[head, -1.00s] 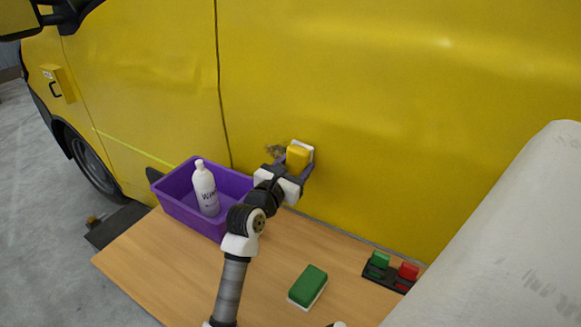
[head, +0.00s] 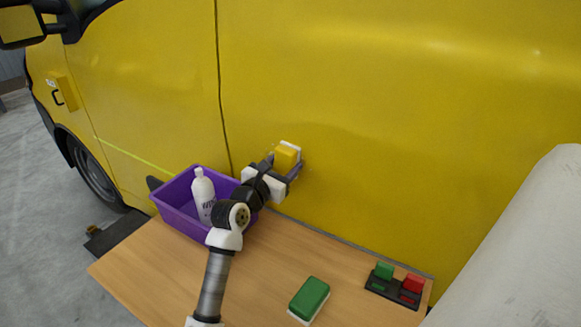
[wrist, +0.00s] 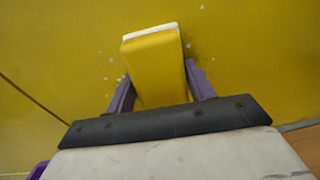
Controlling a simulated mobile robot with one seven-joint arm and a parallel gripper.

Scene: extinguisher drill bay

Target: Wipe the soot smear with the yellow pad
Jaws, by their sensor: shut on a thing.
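My gripper (head: 281,167) is shut on the yellow pad (head: 286,155), one purple finger on each side in the wrist view. The pad (wrist: 153,66) has a yellow body and a white face. That white face is turned to the yellow van side (head: 400,130) and appears to be against it. Small white specks dot the van side around the pad in the wrist view.
A wooden table (head: 165,275) stands below the van side. On it are a purple bin (head: 180,211) holding a white bottle (head: 203,194), a green pad (head: 309,298), and a black holder (head: 392,290) with green and red blocks. A large pale shape (head: 520,250) fills the right.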

